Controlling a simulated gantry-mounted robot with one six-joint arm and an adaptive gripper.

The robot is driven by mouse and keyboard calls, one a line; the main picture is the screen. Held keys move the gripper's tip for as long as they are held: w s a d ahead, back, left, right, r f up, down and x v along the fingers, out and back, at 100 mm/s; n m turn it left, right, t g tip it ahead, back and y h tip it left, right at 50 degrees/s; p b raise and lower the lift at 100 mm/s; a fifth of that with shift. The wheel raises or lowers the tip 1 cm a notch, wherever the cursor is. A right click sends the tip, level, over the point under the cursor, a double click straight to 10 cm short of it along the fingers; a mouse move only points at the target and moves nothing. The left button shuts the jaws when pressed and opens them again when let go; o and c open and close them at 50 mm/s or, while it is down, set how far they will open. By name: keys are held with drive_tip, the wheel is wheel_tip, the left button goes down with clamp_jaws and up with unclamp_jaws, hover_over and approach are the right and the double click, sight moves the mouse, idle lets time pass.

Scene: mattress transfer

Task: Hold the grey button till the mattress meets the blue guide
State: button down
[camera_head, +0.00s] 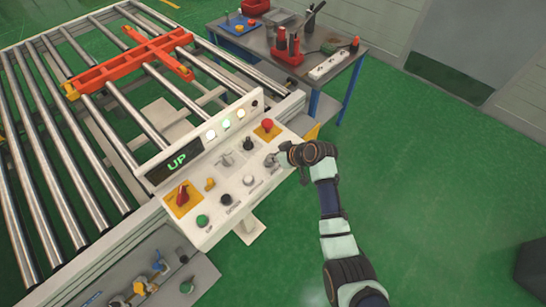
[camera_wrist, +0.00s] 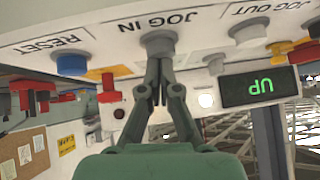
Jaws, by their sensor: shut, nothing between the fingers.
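The grey button (camera_wrist: 158,42), labelled JOG IN, sits on the pale control panel in the wrist view, which is upside down. My gripper (camera_wrist: 160,66) is shut and empty, its fingertips at the face of the grey button. They seem to touch it; I cannot tell whether it is pressed in. In the head view my gripper (camera_head: 276,157) is at the right end of the panel's front row and hides part of the button area. No mattress and no blue guide can be made out in either view.
The control panel (camera_head: 222,238) has a display (camera_head: 177,160) reading UP. A blue RESET button (camera_wrist: 71,64) and a white JOG OUT button (camera_wrist: 248,33) flank the grey one. Behind is a roller conveyor (camera_head: 45,150) with an orange frame (camera_head: 125,66).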

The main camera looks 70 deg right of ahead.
sight(274, 164)
drive_tip(key=shift+f+b, duration=0.5)
drive_tip(key=shift+f, duration=0.65)
idle(1.1)
drive_tip(key=r+p, duration=0.4)
drive_tip(key=r, duration=0.1)
drive_tip(key=shift+d+r, duration=0.25)
drive_tip(key=shift+d, duration=0.05)
drive_tip(key=v, duration=0.9)
drive_tip(key=shift+s+f, duration=0.15)
drive_tip(key=shift+s, duration=0.25)
